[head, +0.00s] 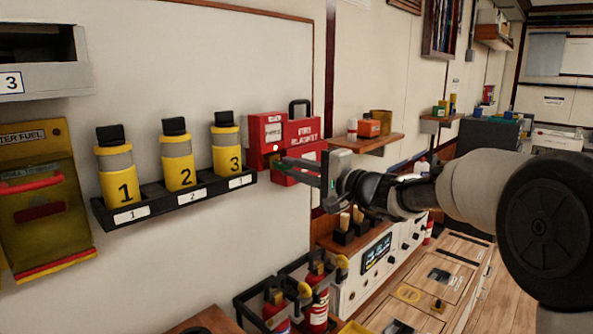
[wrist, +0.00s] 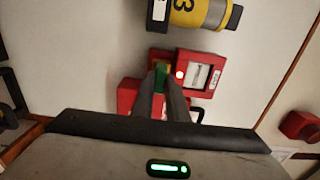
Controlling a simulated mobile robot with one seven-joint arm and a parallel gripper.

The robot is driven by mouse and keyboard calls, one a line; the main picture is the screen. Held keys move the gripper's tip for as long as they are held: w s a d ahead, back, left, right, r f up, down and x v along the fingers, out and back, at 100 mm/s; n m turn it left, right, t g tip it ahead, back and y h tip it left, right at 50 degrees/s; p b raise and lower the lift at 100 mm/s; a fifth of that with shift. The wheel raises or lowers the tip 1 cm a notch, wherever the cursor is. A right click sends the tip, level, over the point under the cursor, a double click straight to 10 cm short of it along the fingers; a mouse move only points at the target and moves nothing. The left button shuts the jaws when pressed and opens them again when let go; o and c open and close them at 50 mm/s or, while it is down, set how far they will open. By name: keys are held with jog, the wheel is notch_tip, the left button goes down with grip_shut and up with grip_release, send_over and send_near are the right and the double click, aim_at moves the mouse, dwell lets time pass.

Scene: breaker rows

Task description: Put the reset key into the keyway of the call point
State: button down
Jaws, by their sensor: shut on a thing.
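The call point (head: 267,131) is a red wall box with a white label and a small lit lamp, right of the yellow canisters. In the wrist view the call point (wrist: 203,72) is just beyond my fingertips. My gripper (head: 284,161) reaches to the box's lower part. In the wrist view my gripper (wrist: 165,84) is shut on a small green piece (wrist: 160,79), which seems to be the reset key. The key's far end and the keyway are hidden, so I cannot tell whether the key is in it or only in front of it.
A red fire blanket box (head: 303,131) hangs right beside the call point. Yellow canisters (head: 177,157) stand in a black wall rack (head: 160,207) to the left. A wooden shelf (head: 368,143) is to the right. Red extinguishers (head: 318,305) stand below.

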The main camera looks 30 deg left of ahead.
jog(key=shift+w+a, duration=0.1)
jog(key=shift+a, duration=0.3)
jog(key=c, duration=1.7)
grip_release()
jog(key=shift+o, duration=0.2)
jog(key=b+v, duration=0.1)
jog(key=v, duration=1.6)
jog(key=shift+d+b, duration=0.25)
jog(key=shift+b, duration=0.05)
jog(key=shift+r, duration=0.15)
